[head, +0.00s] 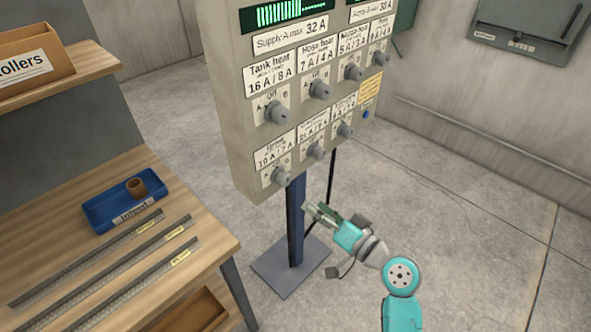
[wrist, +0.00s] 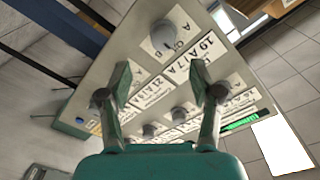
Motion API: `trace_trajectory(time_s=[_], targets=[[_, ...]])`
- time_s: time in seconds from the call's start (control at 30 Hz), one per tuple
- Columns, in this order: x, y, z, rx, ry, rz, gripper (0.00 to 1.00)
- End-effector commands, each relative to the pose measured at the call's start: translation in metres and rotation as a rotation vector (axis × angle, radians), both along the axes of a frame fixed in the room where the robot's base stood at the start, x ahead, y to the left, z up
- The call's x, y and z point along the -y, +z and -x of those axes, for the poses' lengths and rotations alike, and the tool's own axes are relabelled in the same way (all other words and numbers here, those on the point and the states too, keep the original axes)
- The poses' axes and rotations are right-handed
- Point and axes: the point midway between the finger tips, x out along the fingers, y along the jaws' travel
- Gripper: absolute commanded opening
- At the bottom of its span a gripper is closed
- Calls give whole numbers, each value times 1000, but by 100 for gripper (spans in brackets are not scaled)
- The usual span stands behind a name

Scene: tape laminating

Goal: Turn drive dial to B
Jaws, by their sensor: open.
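The drive dial (head: 281,177) is a grey knob at the lower left of the grey control panel (head: 236,120) in the head view. Its label reads 19 A / 7 A, with Off above the knob. Its exact pointer setting is too small to tell. In the wrist view, the drive dial (wrist: 164,35) lies beyond the fingertips, near the panel's corner. My gripper (head: 311,209) is below and to the right of the dial in the head view, apart from it. In the wrist view, my gripper (wrist: 159,82) has its two fingers spread, with nothing between them.
Other dials sit close by, including the lower middle dial (head: 315,151) and the tank heat dial (head: 278,113). A blue post (head: 296,215) on a floor plate holds the panel. A wooden table (head: 120,210) with a blue tray (head: 100,212) stands at left.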

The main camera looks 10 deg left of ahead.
Motion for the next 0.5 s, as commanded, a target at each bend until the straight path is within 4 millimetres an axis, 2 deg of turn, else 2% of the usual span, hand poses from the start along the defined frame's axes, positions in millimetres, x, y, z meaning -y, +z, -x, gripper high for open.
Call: trace_trajectory(time_s=[0.1,0.27,0.5], targets=[[-5,8,-4,8,23,-6,64],[-15,9,-12,8,26,-7,64],[-48,9,-38,9,28,-6,64]])
